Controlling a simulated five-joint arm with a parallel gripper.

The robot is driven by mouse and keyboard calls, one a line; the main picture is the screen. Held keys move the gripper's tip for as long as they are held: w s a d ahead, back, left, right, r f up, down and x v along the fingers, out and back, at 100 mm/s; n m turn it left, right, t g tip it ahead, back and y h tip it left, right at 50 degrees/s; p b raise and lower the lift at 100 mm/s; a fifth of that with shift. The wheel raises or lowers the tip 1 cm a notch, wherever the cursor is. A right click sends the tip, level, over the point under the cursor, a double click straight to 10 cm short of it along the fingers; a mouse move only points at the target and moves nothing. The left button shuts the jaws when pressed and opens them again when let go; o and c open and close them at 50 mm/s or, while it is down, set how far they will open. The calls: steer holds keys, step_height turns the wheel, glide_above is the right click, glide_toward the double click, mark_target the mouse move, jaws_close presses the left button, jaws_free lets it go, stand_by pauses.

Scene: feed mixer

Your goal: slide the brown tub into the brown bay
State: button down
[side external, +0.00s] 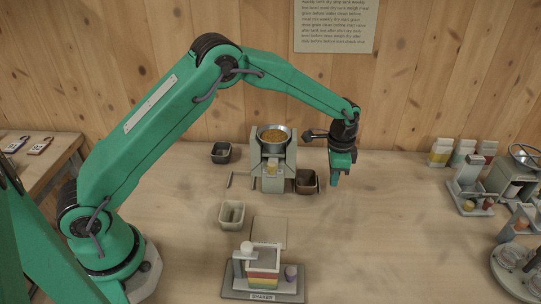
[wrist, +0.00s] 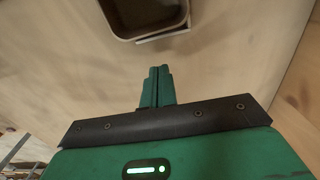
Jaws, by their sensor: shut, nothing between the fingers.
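The brown tub (side external: 307,182), open-topped, stands upright against the right side of the grey mixer (side external: 272,165). In the wrist view the tub (wrist: 145,22) is cut off by the top edge, with a thin pale edge showing beneath its near side. My gripper (side external: 335,181) is shut and empty, pointing down close to the table just right of the tub, with a small gap between them. The wrist view shows its closed green fingers (wrist: 158,85) apart from the tub. I cannot make out a brown-marked bay; the tub may hide it.
A dark tub (side external: 221,152) and a pale tub (side external: 232,214) stand left of the mixer. A shaker stand (side external: 264,275) is at the front. Cartons (side external: 463,152) and other devices crowd the right. The table right of my gripper is clear.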

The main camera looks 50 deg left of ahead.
step_height(320, 180, up, 10)
steer(key=shift+d, duration=0.15)
stand_by(0.4)
steer(key=shift+w+r, duration=0.1)
steer(key=s+a+r+n+t, duration=0.1)
steer(key=s+a+r+n, duration=0.1)
steer(key=s+a+r, duration=0.35)
steer(key=s+a+r+n+t, duration=0.2)
steer(key=s+r, duration=0.6)
steer(key=s+a+n+t, duration=0.1)
steer(key=s+a+n, duration=0.1)
steer(key=s, duration=0.7)
steer(key=s+a+n+t, duration=0.1)
steer(key=s+a+n, duration=0.1)
steer(key=s, duration=0.8)
steer(key=shift+s+a+f+n+t, duration=0.3)
steer(key=shift+a+f+n, duration=0.1)
steer(key=shift+n, duration=0.1)
